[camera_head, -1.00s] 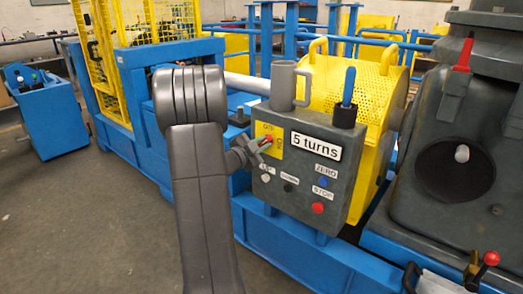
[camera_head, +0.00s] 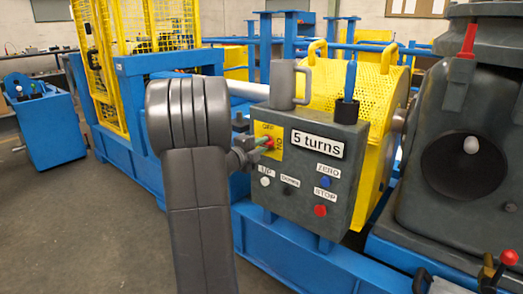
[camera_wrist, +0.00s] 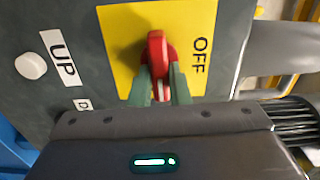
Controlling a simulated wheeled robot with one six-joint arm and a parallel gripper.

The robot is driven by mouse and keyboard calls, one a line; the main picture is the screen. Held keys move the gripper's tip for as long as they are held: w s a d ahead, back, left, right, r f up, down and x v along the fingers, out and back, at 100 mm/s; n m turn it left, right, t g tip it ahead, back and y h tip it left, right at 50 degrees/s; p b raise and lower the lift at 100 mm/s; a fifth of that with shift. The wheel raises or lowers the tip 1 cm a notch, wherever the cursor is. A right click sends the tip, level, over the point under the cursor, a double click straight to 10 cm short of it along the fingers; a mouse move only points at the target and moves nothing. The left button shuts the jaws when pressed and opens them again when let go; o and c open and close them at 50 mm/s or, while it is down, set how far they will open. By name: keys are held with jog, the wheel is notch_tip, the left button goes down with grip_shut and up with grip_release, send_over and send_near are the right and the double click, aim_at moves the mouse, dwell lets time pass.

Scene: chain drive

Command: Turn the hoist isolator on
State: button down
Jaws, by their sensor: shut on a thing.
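The hoist isolator is a red handle (camera_wrist: 157,48) on a yellow plate (camera_wrist: 118,40) on the front of a grey control box (camera_head: 340,205). In the wrist view the plate's OFF label is right of the handle, and the handle lies across the direction of that label. My gripper (camera_wrist: 159,88) has its green fingers on both sides of the handle and is shut on it. In the head view my gripper (camera_head: 262,145) reaches the yellow plate (camera_head: 266,130) from the left. The plate's other label is not clearly readable.
The box has a white UP button (camera_head: 265,181), a DOWN button, a blue ZERO button (camera_head: 325,182), a red STOP button (camera_head: 320,210) and a "5 turns" sign (camera_head: 317,144). A grey mug (camera_head: 285,84) and a blue-handled tool (camera_head: 349,85) stand on top. Open floor lies at left.

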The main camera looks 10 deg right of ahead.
jog(key=shift+f+m, duration=0.1)
jog(key=shift+m, duration=0.2)
jog(key=c, duration=1.4)
grip_release()
jog(key=shift+o, duration=0.2)
jog(key=shift+s+a, duration=0.1)
jog(key=shift+a, duration=0.05)
jog(key=p+v, duration=0.3)
jog(key=v, duration=1)
jog(key=shift+s+a, duration=0.2)
jog(key=shift+d, duration=0.1)
